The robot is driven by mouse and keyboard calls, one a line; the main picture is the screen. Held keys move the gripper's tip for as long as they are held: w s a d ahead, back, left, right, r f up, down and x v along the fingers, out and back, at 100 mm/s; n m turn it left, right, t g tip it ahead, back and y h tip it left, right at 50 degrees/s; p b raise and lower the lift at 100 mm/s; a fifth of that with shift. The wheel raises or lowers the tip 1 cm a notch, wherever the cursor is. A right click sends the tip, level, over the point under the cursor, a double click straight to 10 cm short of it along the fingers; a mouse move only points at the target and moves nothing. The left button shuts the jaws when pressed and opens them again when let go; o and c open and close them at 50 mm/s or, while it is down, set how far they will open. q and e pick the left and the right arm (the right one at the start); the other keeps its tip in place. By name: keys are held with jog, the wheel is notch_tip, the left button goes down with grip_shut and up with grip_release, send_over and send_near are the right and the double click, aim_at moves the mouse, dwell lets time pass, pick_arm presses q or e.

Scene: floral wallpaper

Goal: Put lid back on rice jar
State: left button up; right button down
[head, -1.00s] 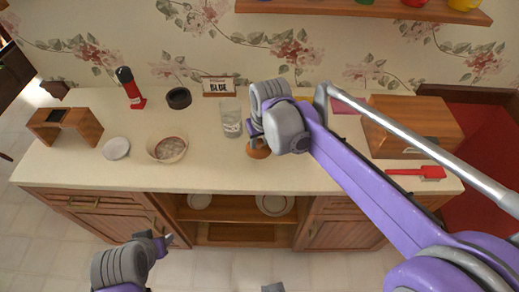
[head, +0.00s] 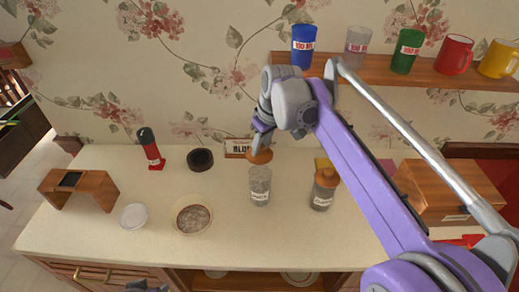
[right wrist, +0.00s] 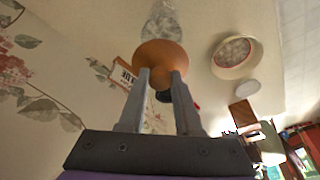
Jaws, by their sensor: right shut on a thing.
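My right gripper (head: 262,140) is shut on a round orange-brown lid (head: 260,157). The right wrist view shows the lid (right wrist: 161,55) between the fingers (right wrist: 160,90). A clear glass jar (head: 260,186) with a small label stands upright and open on the counter. In the head view the lid appears just above the jar's mouth, with a small gap. In the right wrist view the jar (right wrist: 163,20) shows beyond the lid, partly hidden by it. My left gripper (head: 145,287) is mostly cut off at the bottom edge of the head view.
A second jar with a brown lid (head: 324,190) stands right of the open jar. A bowl (head: 178,228), a white dish (head: 133,216), a dark round item (head: 200,160) and a red-and-black bottle (head: 151,150) stand left. A shelf (head: 420,78) with cups hangs above. The front counter is clear.

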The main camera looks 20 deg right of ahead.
aim_at(263, 156)
jog(key=shift+s+d+f+b, duration=0.1)
jog(key=shift+s+f+b, duration=0.15)
jog(key=shift+f, duration=0.8)
jog(key=shift+b+x, duration=1)
jog(key=shift+x, duration=0.25)
jog(key=shift+s+d+f+b, duration=0.15)
jog(key=shift+f+b, duration=0.15)
jog(key=shift+f, duration=0.55)
pick_arm(q)
jog(key=f, duration=0.1)
jog(key=s+f, duration=0.1)
jog(key=f, duration=0.1)
jog(key=s+f, duration=0.1)
jog(key=shift+f, duration=0.25)
jog(key=shift+w+r, duration=0.15)
jog(key=shift+r, duration=0.15)
pick_arm(e)
jog(key=shift+f, duration=0.15)
pick_arm(q)
jog(key=shift+r+p, duration=0.15)
jog(key=shift+p, duration=0.2)
